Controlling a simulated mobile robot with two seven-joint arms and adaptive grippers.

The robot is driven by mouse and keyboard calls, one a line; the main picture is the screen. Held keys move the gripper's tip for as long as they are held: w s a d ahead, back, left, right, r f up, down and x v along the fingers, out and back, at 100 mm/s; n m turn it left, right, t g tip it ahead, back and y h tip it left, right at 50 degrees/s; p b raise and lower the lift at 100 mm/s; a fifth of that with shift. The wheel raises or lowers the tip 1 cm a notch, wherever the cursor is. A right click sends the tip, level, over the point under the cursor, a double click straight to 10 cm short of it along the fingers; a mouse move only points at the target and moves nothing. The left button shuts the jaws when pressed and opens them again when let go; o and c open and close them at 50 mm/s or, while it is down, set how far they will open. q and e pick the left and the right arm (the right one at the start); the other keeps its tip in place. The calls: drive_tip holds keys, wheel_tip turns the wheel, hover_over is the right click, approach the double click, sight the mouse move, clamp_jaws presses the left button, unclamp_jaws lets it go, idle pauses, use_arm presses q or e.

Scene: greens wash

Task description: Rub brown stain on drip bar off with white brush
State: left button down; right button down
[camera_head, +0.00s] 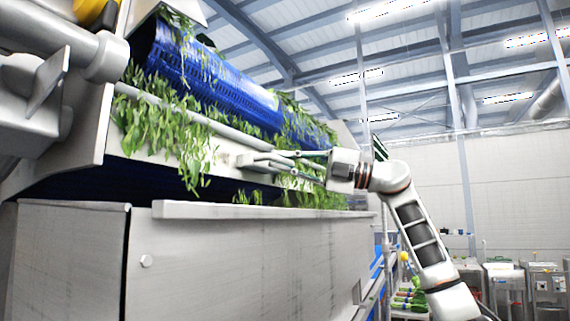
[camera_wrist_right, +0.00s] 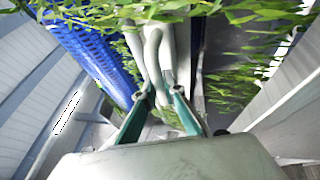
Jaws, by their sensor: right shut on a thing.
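My right gripper (camera_head: 290,163) is at the middle of the head view, in front of the machine's side. It is shut on the white brush (camera_head: 248,160), a pale block pointing left toward the panel under the drip bar. The drip bar (camera_head: 215,126) is a pale grey round bar running along the blue drum, with leaves hanging over it. Whether the brush touches the bar I cannot tell. In the right wrist view, the fingers (camera_wrist_right: 160,98) reach toward pale rod-like shapes; brush and bar are hard to separate there. I see no brown stain. My left gripper is out of view.
A blue perforated drum (camera_head: 225,85) covered in green leaves (camera_head: 160,125) lies behind the bar. A grey metal ledge (camera_head: 250,211) juts out below my right gripper.

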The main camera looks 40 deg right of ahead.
sight(278, 158)
drive_tip(key=shift+s+a+b, duration=0.2)
drive_tip(key=shift+s+a, duration=0.15)
drive_tip(key=shift+a, duration=0.4)
drive_tip(key=shift+s+a+b, duration=0.15)
drive_tip(key=shift+s+a, duration=0.2)
drive_tip(key=shift+a, duration=0.35)
drive_tip(key=s+a, duration=0.3)
drive_tip(key=a, duration=0.6)
drive_tip(key=shift+s+a+b, duration=0.2)
drive_tip(key=shift+s+b, duration=0.15)
drive_tip(key=shift+b, duration=0.1)
drive_tip(key=shift+s, duration=0.1)
drive_tip(key=shift+s+d+b, duration=0.15)
drive_tip(key=shift+s+d, duration=0.25)
drive_tip(key=shift+s, duration=0.5)
drive_tip(key=shift+s+d+b, duration=0.15)
drive_tip(key=shift+s+d, duration=0.25)
drive_tip(key=shift+s, duration=0.5)
drive_tip(key=shift+s+d+b, duration=0.15)
drive_tip(key=shift+s+d, duration=0.25)
drive_tip(key=shift+s, duration=0.5)
drive_tip(key=shift+s, duration=0.1)
drive_tip(key=s, duration=0.1)
drive_tip(key=s+d, duration=0.1)
drive_tip(key=shift+s, duration=0.3)
